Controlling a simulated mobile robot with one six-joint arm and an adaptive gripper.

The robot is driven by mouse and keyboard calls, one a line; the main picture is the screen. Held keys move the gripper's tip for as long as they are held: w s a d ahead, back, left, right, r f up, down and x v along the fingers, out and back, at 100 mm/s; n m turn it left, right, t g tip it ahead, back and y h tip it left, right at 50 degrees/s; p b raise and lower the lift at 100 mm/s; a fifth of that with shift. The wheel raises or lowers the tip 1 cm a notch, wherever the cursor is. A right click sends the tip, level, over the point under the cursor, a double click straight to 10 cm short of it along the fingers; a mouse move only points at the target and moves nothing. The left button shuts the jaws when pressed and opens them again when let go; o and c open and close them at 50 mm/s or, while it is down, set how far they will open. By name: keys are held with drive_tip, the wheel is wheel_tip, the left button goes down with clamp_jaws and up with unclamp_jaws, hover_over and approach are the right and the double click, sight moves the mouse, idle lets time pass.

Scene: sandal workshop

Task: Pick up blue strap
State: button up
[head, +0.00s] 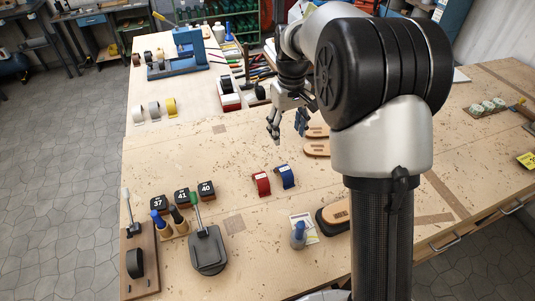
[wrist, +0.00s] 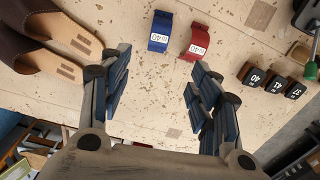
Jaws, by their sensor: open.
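The blue strap (head: 285,177) stands on the wooden bench in the head view, just right of the red strap (head: 261,184). In the wrist view the blue strap (wrist: 160,32) is near the top, left of the red strap (wrist: 196,41), and each has a white label reading 40. My gripper (head: 287,124) is in the air above the bench, beyond the straps in the head view. In the wrist view my gripper (wrist: 158,92) is open, with nothing between its fingers. The blue strap lies ahead of the fingertips, apart from them.
Sandal soles (head: 317,149) lie right of my gripper, partly behind my arm. Black blocks marked 37, 41 and 40 (head: 182,195) stand at left. A blue-handled tool (head: 298,236) stands in front of the straps. The bench around the straps is clear.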

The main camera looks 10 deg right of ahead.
sight(285, 169)
wheel_tip(285, 169, down, 18)
drive_tip(key=b, duration=0.4)
drive_tip(key=shift+w+f, duration=0.1)
drive_tip(key=c, duration=0.9)
drive_tip(key=shift+r, duration=0.25)
